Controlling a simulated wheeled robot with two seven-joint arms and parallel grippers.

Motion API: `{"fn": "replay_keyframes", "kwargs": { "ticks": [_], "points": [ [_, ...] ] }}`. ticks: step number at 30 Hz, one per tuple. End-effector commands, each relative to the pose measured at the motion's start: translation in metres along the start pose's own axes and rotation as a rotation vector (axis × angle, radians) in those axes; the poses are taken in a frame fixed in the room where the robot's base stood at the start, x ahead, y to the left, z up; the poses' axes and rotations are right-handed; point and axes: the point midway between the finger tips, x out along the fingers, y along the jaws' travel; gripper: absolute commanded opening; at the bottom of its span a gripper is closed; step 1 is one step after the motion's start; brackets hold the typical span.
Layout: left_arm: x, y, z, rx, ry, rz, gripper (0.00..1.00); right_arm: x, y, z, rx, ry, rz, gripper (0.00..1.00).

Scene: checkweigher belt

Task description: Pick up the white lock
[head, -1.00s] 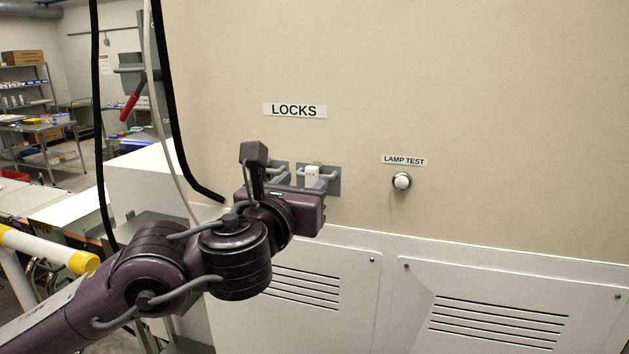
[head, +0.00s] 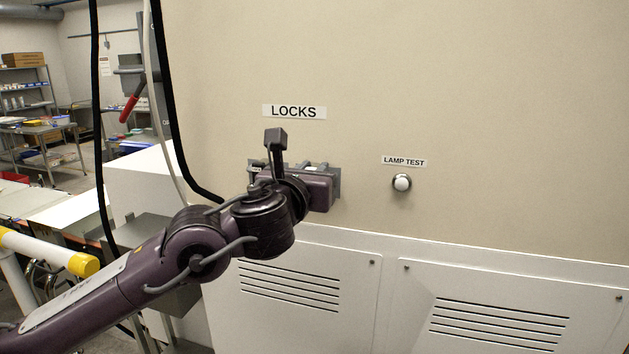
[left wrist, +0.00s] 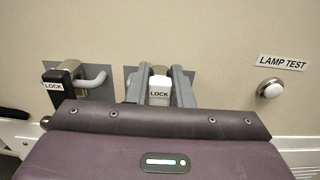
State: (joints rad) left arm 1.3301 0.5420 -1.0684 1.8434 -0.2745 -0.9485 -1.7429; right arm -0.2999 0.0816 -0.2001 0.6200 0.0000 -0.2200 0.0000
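The white lock (left wrist: 159,91), labelled LOCK, hangs on a grey wall plate in the left wrist view. The two grey fingers of my left gripper (left wrist: 160,76) stand one on each side of it, open, with no clear grip on it. In the head view my left gripper (head: 312,166) is up at the plate under the LOCKS sign, and its body hides the white lock. A black lock (left wrist: 61,80), also labelled LOCK, hangs on another plate to the left. My right gripper is not in view.
The LOCKS sign (head: 294,112) is above the plates. A white LAMP TEST button (head: 402,183) sticks out to the right. Dark cables (head: 176,100) hang on the left, near my arm. A yellow-ended white rail (head: 82,264) is at lower left.

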Motion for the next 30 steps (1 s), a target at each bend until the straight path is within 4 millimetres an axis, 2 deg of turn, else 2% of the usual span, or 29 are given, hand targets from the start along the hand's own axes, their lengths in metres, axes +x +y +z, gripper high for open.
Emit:
{"fn": "replay_keyframes", "kwargs": {
  "ticks": [1, 3, 4, 13, 20, 30],
  "points": [
    [0.0, 0.0, 0.0, 0.0, 0.001, 0.001, 0.1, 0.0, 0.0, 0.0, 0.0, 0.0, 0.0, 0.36],
    [0.0, 0.0, 0.0, 0.0, 0.001, 0.001, 0.01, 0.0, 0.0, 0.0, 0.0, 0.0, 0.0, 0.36],
    [0.0, 0.0, 0.0, 0.0, 0.001, 0.001, 0.0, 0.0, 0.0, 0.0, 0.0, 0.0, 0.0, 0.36],
    [0.0, 0.0, 0.0, -0.001, -0.001, 0.0, 0.0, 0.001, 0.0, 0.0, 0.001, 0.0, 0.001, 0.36],
    [-0.004, 0.0, 0.005, -0.002, -0.002, -0.001, 0.0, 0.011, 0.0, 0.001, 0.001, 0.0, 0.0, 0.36],
    [-0.005, -0.001, 0.067, -0.003, -0.005, -0.002, 0.0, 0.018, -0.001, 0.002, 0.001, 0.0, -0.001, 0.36]
  ]
}}
